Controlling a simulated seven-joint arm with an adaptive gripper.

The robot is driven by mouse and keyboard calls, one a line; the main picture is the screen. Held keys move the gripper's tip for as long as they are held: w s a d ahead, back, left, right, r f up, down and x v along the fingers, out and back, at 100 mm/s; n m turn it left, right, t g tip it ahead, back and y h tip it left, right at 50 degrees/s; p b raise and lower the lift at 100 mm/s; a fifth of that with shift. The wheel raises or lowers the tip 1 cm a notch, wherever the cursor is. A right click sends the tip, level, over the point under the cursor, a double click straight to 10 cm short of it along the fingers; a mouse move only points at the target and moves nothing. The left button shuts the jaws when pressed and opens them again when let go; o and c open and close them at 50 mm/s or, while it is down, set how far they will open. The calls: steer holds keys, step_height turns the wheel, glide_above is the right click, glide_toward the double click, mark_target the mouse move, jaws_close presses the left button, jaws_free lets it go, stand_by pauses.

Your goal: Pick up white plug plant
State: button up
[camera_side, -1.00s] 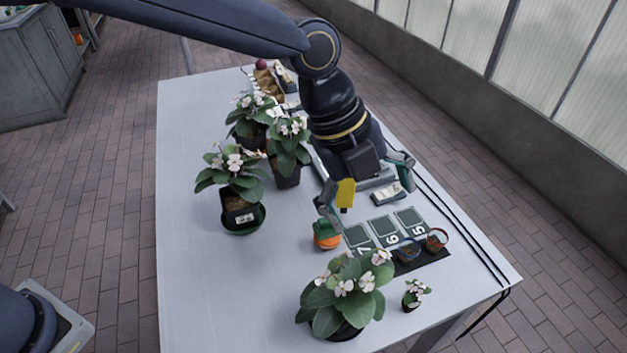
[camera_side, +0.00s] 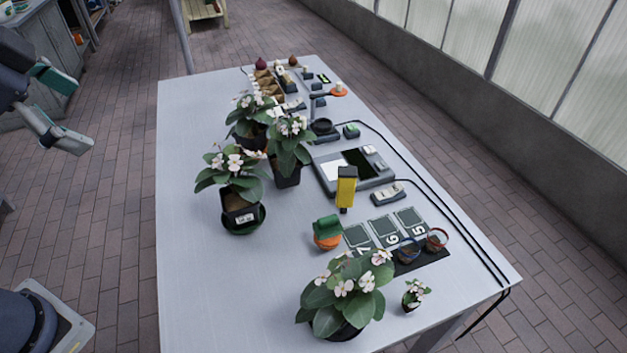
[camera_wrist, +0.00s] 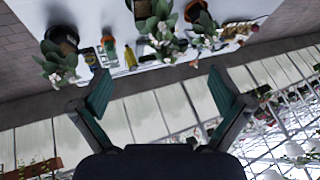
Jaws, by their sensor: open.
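A small plug plant (camera_side: 417,293) with white-pink flowers and green leaves stands upright in a small dark pot near the front right corner of the table. My gripper (camera_side: 78,115) is at the far left edge of the side view, beyond the table's left edge and far from the plant. Its two fingers are spread and nothing is between them. The wrist view also shows the spread, empty fingers (camera_wrist: 160,85), with the table top at the upper part of the picture. I cannot tell the small plug plant clearly there.
A large flowering plant (camera_side: 345,295) stands close left of the plug plant. Numbered cards (camera_side: 385,231), small pots (camera_side: 436,241), an orange-green item (camera_side: 327,233) and a yellow tool (camera_side: 346,187) lie nearby. More potted plants (camera_side: 238,185) stand farther back. The table's left side (camera_side: 190,270) is clear.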

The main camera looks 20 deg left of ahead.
steer(key=s+a+f+n+g, duration=0.1)
steer(key=s+f+n, duration=0.2)
steer(key=f+n, duration=0.2)
steer(key=n, duration=0.2)
steer(key=shift+s+a+n, duration=0.25)
steer(key=shift+s+n, duration=0.05)
steer(key=shift+s, duration=0.05)
steer(key=c, duration=0.8)
steer(key=shift+o, duration=0.2)
